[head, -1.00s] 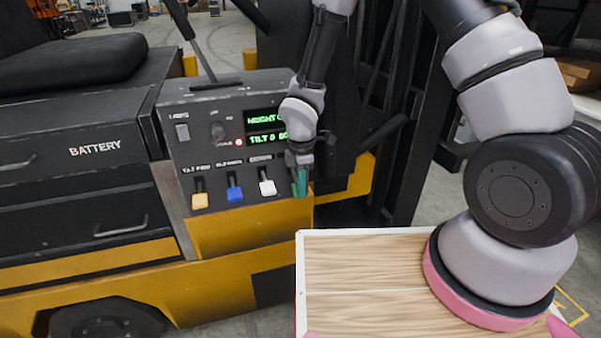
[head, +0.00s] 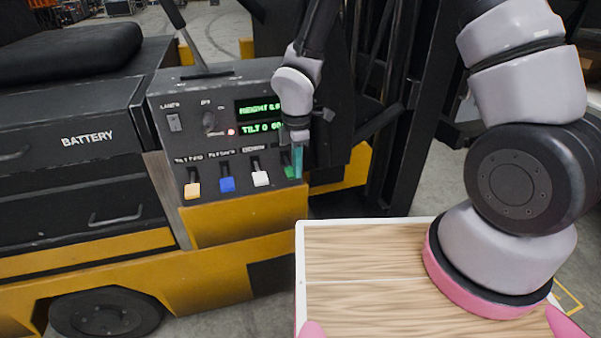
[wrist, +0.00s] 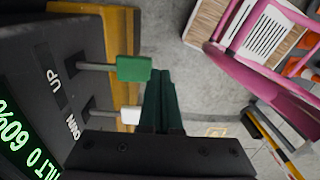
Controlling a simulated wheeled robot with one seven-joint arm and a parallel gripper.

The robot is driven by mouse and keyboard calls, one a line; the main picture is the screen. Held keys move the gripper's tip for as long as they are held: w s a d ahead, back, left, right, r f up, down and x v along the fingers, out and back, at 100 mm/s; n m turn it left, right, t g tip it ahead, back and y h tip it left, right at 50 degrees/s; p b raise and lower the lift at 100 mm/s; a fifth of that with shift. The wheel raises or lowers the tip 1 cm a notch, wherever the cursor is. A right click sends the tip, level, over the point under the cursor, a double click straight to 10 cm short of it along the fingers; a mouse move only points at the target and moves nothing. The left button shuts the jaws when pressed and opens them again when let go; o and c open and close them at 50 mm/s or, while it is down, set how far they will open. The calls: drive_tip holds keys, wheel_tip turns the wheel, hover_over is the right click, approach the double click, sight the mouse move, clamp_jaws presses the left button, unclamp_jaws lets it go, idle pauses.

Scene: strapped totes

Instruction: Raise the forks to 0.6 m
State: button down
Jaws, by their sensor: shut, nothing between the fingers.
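In the wrist view, the fingers (wrist: 163,78) are together beside the green knob (wrist: 133,68), by the word UP. Whether they touch it I cannot tell. The white knob (wrist: 130,115) is half hidden there. The green display (head: 258,108) reads HEIGHT with its number partly hidden by my arm, and TILT below.
A red light (head: 231,132) glows beside a knob (head: 209,121) and a lamp switch (head: 173,122). The dark mast (head: 405,130) stands behind and right of the panel. A wooden-topped surface (head: 360,265) is in front. The wrist view shows open grey floor (wrist: 180,45).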

drive_tip(key=s+r, duration=0.3)
drive_tip(key=r, duration=0.5)
drive_tip(key=shift+s+d, duration=0.2)
drive_tip(key=shift+d, duration=0.1)
